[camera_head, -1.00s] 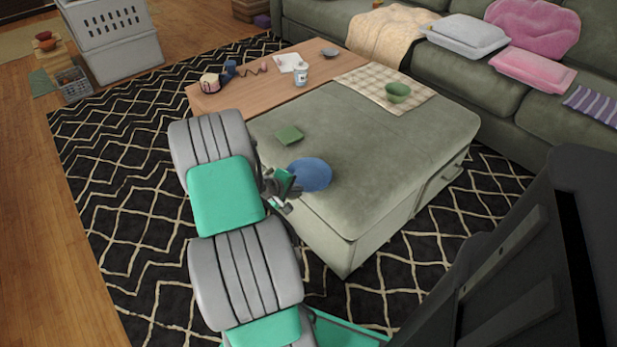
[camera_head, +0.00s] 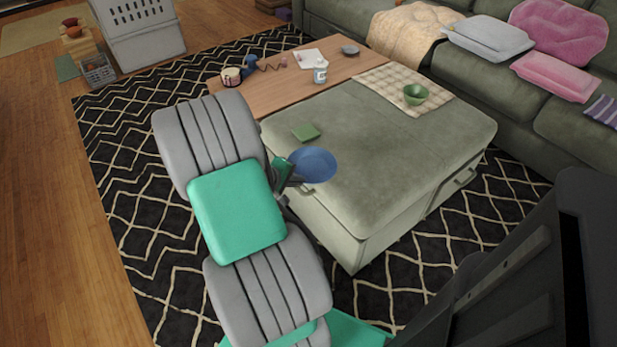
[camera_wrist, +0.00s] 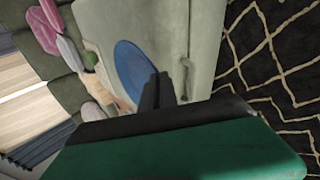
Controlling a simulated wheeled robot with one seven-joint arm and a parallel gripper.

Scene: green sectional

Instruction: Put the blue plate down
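The blue plate (camera_head: 313,165) is over the near left part of the green ottoman (camera_head: 400,150). It looks roughly level, but I cannot tell whether it touches the top. My gripper (camera_head: 290,174) is at the plate's left edge in the head view, partly hidden by my arm. In the wrist view, the dark fingers of my gripper (camera_wrist: 158,88) close together overlap the rim of the blue plate (camera_wrist: 132,66). They appear shut on that rim.
A small green square item (camera_head: 306,133) lies behind the plate. A green bowl (camera_head: 415,94) sits on a checkered cloth (camera_head: 372,82) farther back. A wooden table (camera_head: 285,92) holding a white jar (camera_head: 320,72) adjoins the ottoman. The ottoman's right part is clear.

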